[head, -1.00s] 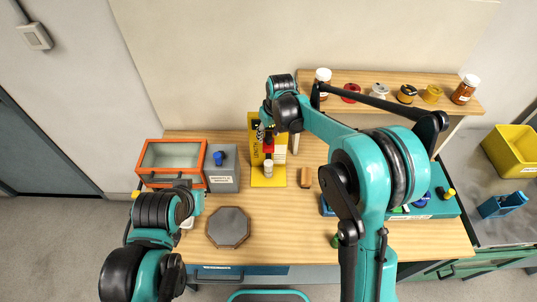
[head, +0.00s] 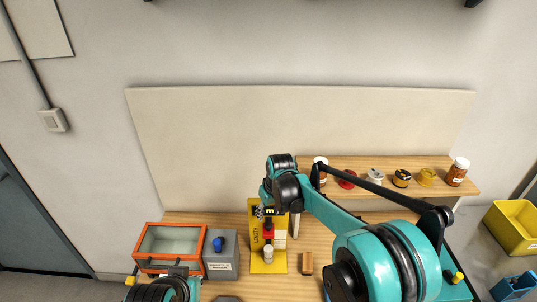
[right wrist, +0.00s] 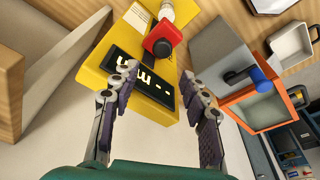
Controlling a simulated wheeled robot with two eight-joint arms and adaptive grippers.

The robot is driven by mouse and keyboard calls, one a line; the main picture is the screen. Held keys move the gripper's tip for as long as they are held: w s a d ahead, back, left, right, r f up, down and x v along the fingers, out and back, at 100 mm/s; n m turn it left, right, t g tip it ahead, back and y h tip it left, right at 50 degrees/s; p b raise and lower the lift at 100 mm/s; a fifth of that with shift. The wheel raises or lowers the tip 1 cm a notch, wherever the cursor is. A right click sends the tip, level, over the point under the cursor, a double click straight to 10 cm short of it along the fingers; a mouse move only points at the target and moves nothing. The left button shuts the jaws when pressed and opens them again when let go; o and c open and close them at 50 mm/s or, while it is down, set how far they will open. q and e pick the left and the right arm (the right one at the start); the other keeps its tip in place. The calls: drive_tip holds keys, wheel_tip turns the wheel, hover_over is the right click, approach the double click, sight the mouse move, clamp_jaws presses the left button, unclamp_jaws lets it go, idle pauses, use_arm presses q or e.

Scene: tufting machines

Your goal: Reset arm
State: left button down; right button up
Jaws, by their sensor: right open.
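My right arm reaches in from the lower right in the head view. Its gripper (head: 264,213) is at the top of a yellow machine (head: 256,236) with a red part and a white cylinder below it. In the right wrist view the two fingers (right wrist: 160,78) are open and apart, with nothing between them. The machine's dark display (right wrist: 143,75) and red part with a black knob (right wrist: 164,45) show just beyond the fingertips. I cannot tell whether the fingers touch the machine. My left arm shows only at the bottom left of the head view; its gripper (head: 178,271) is unclear.
An orange-framed glass-topped box (head: 170,229) and a grey box with a blue knob (head: 222,266) stand left of the machine. A wooden block (head: 307,263) lies to its right. A wooden shelf (head: 335,188) holds several jars and spools. A yellow bin (head: 511,229) is far right.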

drive_tip(key=shift+s+d, duration=0.1)
drive_tip(key=shift+d, duration=0.05)
drive_tip(key=shift+s+d+b, duration=0.2)
drive_tip(key=shift+d+b, duration=0.1)
drive_tip(key=shift+b, duration=0.15)
drive_tip(key=s+d+f+m+t+b, duration=0.1)
drive_tip(key=s+d+m+t+b, duration=0.2)
drive_tip(key=s+d+b, duration=0.95)
drive_tip(key=s+d+f+m+t+b, duration=0.1)
drive_tip(key=s+d+f+b, duration=0.1)
drive_tip(key=s+f, duration=0.3)
drive_tip(key=s+d+f+m+h+b, duration=0.1)
drive_tip(key=s+d+f+m+b, duration=0.1)
drive_tip(key=s+f, duration=0.4)
drive_tip(key=s+b, duration=0.1)
drive_tip(key=s, duration=0.3)
drive_tip(key=shift+d+f+t+b, duration=0.2)
drive_tip(key=shift+f+t+b, duration=0.05)
drive_tip(key=shift+t+b, duration=0.15)
